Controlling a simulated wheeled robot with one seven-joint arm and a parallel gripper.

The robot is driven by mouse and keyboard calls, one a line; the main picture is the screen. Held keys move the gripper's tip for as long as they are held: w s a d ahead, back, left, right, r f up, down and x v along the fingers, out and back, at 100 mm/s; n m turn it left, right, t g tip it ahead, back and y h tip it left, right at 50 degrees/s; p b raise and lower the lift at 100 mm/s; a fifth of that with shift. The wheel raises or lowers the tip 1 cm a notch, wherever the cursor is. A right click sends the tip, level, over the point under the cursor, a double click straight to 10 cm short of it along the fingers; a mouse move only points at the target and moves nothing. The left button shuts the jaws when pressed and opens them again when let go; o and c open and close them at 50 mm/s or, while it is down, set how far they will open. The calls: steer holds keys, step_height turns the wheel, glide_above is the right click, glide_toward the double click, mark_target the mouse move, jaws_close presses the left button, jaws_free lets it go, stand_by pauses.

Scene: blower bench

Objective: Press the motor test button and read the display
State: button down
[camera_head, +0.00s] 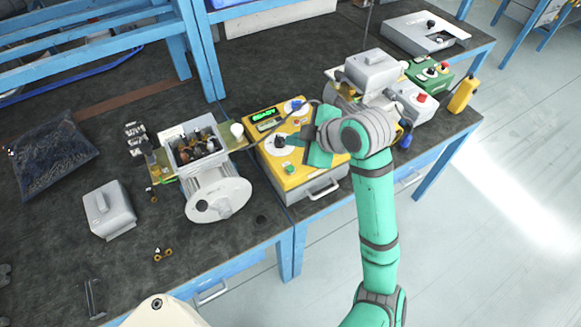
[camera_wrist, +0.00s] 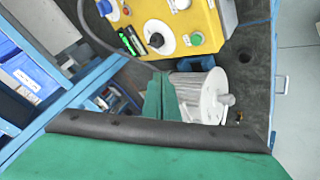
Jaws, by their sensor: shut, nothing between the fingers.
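The yellow test box (camera_head: 262,155) stands on the bench, its lit green display (camera_head: 263,115) at the upper left of its top face; the text is too small to read. A green button (camera_head: 289,168) is near its front edge and also shows in the wrist view (camera_wrist: 197,38). A dial with a black knob (camera_head: 280,143) lies behind it. My gripper (camera_head: 287,141) is shut and empty above the box, beside the knob in the picture; contact cannot be told. In the wrist view its fingers (camera_wrist: 158,76) appear below the box, over the bench.
A grey motor housing (camera_head: 218,195) and an opened unit (camera_head: 195,150) stand left of the box. A grey cover (camera_head: 110,210) lies further left. Several devices, including a green control box (camera_head: 428,75), crowd the right. The bench's front left has free room.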

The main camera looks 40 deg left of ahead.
mark_target(290, 169)
stand_by(0.3)
steer(key=shift+f, duration=4.4)
steer(key=shift+f, duration=0.1)
steer(key=shift+f, duration=0.3)
steer(key=shift+f, duration=0.4)
steer(key=shift+r, duration=0.8)
steer(key=shift+r, duration=0.15)
